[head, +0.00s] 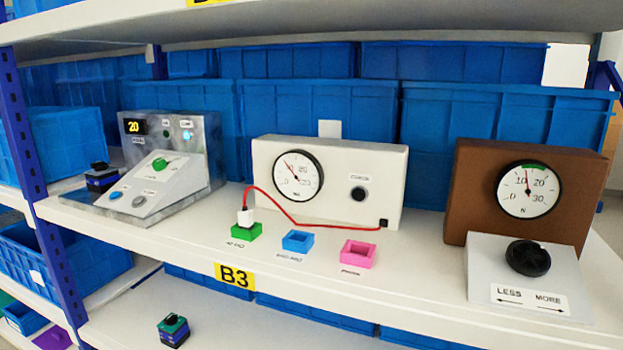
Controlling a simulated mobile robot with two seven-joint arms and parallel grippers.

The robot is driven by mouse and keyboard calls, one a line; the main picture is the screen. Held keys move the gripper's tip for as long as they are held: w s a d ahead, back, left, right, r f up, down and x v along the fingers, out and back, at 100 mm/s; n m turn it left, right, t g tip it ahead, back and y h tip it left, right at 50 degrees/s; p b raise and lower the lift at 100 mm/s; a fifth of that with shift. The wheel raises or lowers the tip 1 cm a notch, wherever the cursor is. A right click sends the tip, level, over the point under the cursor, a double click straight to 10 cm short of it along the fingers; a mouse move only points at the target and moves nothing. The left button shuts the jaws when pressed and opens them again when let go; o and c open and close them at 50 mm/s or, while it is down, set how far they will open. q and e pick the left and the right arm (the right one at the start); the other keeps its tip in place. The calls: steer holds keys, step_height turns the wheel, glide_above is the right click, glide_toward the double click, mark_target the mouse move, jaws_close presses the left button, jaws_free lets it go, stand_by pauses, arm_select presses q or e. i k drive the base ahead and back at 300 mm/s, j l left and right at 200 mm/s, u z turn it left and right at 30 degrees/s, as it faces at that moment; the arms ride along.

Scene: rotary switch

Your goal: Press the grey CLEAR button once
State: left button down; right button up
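A grey marbled console (205,135) stands at the left of the shelf. Its sloped white front panel carries a green rotary knob (160,164), a blue button (116,195) and a round grey button (139,201) at the lower right of the blue one. The small label by the grey button is too small to read. A yellow display (134,127) on the upright back reads 20, and a cyan light (187,134) shows at its right. Neither gripper is in view, and nothing covers the grey button.
A cream gauge box (330,150) with a red cable stands mid-shelf behind green (246,232), blue (298,241) and pink (358,254) sockets. A brown gauge box (470,190) with a black knob (527,258) is at right. The shelf front (190,226) by the console is clear.

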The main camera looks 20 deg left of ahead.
mark_target(138, 201)
steer(key=k+l+u, duration=0.1)
steer(key=u, duration=1.35)
steer(key=k+j, duration=0.05)
steer(key=j, duration=0.05)
